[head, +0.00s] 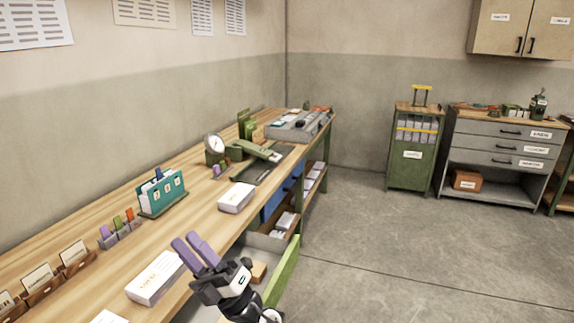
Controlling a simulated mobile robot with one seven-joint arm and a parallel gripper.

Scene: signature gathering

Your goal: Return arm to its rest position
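My gripper (197,252) is at the lower middle of the head view, with two purple fingers pointing up and to the left. The fingers look a little apart, with nothing visible between them. It appears in front of the long wooden workbench (205,205), near its front edge. A white box (155,278) lies on the bench just left of the gripper. The rest of my arm runs out of view at the bottom edge.
An open green-fronted drawer (283,270) juts out under the bench, right beside my gripper. Another white box (237,198), a teal card holder (162,193) and a grey tray (298,126) stand on the bench. A green cabinet (411,165) stands farther back. The floor (400,255) is clear.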

